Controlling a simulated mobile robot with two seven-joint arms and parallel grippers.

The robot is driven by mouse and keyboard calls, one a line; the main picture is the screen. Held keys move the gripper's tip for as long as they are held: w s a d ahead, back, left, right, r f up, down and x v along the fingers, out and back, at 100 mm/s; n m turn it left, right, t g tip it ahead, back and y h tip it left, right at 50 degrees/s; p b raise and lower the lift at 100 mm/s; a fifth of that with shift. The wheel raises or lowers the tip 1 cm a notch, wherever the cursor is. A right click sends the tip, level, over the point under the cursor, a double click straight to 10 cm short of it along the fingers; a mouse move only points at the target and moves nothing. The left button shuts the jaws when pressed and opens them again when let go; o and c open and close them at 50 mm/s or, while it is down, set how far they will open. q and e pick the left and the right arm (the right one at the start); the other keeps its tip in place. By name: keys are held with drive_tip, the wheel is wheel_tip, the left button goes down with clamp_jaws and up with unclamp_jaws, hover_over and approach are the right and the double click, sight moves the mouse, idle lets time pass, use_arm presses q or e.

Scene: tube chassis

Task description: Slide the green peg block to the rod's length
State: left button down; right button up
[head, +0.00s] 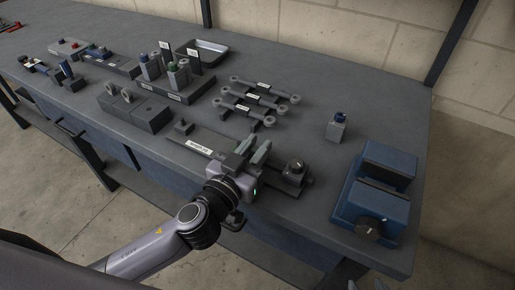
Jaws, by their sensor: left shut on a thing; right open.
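The green peg block (262,151) stands on a long grey fixture (180,138) near the table's front edge. My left gripper (244,154) reaches in from the front and is shut on the green peg block; its fingers partly hide the block. The fixture carries a white label (199,147), too small to read, and a knobbed end block (294,171) to the right of the green block. Several grey rods (262,96) with ring ends and white labels lie behind the fixture.
A blue vise-like block (378,190) stands at the right end of the table. A small grey block with a blue top (337,126) stands behind it. Grey blocks (150,117) and a metal tray (202,52) lie left and back. The table's back right is clear.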

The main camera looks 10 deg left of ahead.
use_arm(q)
drive_tip(key=shift+w+a, duration=0.1)
drive_tip(key=shift+a, duration=0.15)
drive_tip(key=c, duration=1.3)
unclamp_jaws()
drive_tip(key=shift+s+a, duration=0.15)
drive_tip(key=shift+s, duration=0.3)
drive_tip(key=b+v, duration=0.1)
drive_tip(key=v, duration=0.4)
drive_tip(key=shift+s+a+b, duration=0.2)
drive_tip(key=shift+s+b, duration=0.15)
drive_tip(key=shift+s, duration=0.2)
